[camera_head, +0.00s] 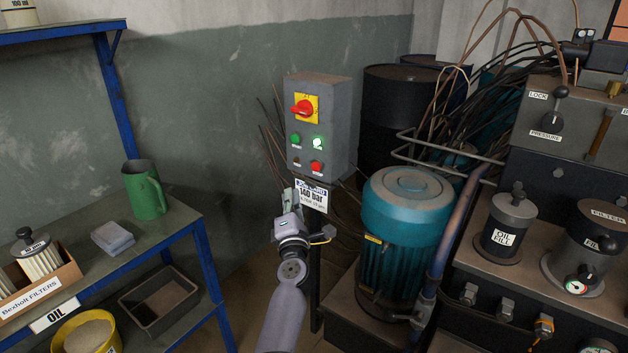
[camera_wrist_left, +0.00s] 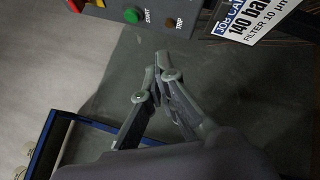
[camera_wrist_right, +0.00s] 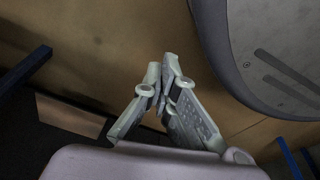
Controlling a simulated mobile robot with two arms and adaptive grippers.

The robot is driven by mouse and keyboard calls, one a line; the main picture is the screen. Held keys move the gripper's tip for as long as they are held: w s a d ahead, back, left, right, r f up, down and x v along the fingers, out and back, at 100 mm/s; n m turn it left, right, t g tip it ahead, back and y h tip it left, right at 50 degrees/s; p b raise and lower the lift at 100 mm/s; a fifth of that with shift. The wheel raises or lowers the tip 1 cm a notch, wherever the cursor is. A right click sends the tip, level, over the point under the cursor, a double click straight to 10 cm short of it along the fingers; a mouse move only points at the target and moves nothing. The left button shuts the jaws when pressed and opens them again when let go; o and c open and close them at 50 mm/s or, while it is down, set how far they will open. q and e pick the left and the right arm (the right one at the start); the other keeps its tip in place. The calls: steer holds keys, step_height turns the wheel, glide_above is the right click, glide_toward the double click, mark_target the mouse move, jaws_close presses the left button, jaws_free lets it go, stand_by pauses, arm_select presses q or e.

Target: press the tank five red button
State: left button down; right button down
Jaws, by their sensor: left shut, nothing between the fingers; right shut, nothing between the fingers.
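In the left wrist view the green START button (camera_wrist_left: 132,15) and the reddish-brown STOP button (camera_wrist_left: 172,22) show. My left gripper (camera_head: 287,193) is shut and empty, below the box and apart from it. My right gripper (camera_wrist_right: 165,70) is shut and empty, seen only in its wrist view. I cannot read "tank five" anywhere.
A "140 bar" card (camera_head: 312,195) hangs under the box. A teal motor (camera_head: 405,225) and the hydraulic unit (camera_head: 560,180) stand right. A blue-framed shelf (camera_head: 185,225) with a green jug (camera_head: 145,190) stands left. Dark drums (camera_head: 395,110) are behind.

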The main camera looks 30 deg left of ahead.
mark_target(316, 167)
arm_select(q)
steer(key=shift+s+a+r+n+y, duration=0.25)
steer(key=shift+a+r+n+y, duration=0.25)
steer(key=shift+a+r+n, duration=0.5)
arm_select(e)
steer(key=shift+w+a+f, duration=0.15)
steer(key=shift+a+f, duration=0.05)
steer(key=shift+a, duration=0.1)
arm_select(q)
steer(key=shift+d+f, duration=0.2)
steer(key=shift+d, duration=0.05)
